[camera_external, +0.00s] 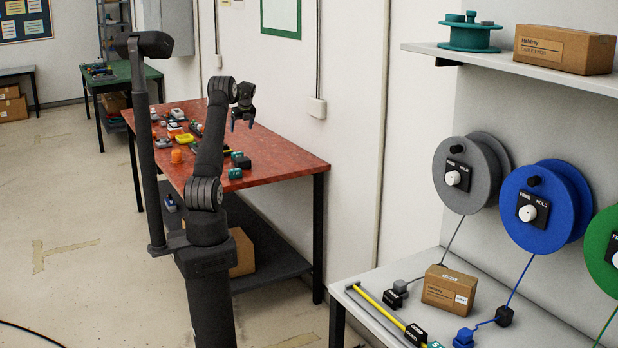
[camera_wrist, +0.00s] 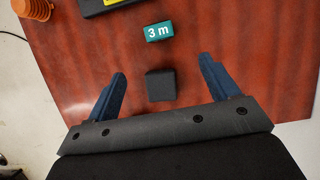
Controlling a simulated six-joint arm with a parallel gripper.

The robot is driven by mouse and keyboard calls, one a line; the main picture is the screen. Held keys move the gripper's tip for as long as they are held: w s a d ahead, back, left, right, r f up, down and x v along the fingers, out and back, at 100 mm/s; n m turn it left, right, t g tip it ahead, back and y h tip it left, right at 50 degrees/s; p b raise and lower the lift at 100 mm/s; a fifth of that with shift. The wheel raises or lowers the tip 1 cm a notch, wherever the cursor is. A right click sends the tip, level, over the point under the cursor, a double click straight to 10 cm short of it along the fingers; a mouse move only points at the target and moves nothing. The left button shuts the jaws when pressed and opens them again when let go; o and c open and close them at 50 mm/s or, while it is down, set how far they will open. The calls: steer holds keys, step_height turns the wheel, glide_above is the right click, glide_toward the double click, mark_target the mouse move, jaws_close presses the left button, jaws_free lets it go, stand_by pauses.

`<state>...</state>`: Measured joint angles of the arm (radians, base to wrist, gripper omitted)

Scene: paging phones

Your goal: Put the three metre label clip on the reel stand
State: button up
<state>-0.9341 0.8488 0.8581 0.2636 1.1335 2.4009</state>
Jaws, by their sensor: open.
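A small teal block marked "3 m" (camera_wrist: 159,31) lies on the red tabletop in the wrist view, just beyond my fingertips. A dark block (camera_wrist: 161,84) sits in front of it, between my fingers in the picture; I cannot tell whether the two are joined. My gripper (camera_wrist: 162,66) is open and empty, pointing down at the table. In the external view my gripper (camera_external: 242,125) is above the red table. Large grey (camera_external: 466,172), blue (camera_external: 545,205) and green (camera_external: 605,250) reels stand at the right; I cannot tell which part is the reel stand.
The red table (camera_external: 285,157) holds several small items, including an orange ribbed piece (camera_wrist: 32,9) and a yellow-and-black thing (camera_wrist: 100,4). A grey bench at the right holds a cardboard box (camera_external: 450,290), a yellow bar (camera_external: 380,308) and dark blocks. A shelf (camera_external: 490,56) hangs above the reels.

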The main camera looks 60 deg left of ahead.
glide_toward(237, 153)
steer(key=a+f, duration=0.2)
steer(key=f, duration=0.1)
steer(key=a+f, duration=0.1)
steer(key=shift+w+a+f, duration=0.3)
steer(key=x, duration=0.5)
steer(key=shift+s+d+f, duration=0.1)
steer(key=shift+d+f, duration=0.05)
steer(key=shift+d, duration=0.05)
steer(key=c, duration=1.1)
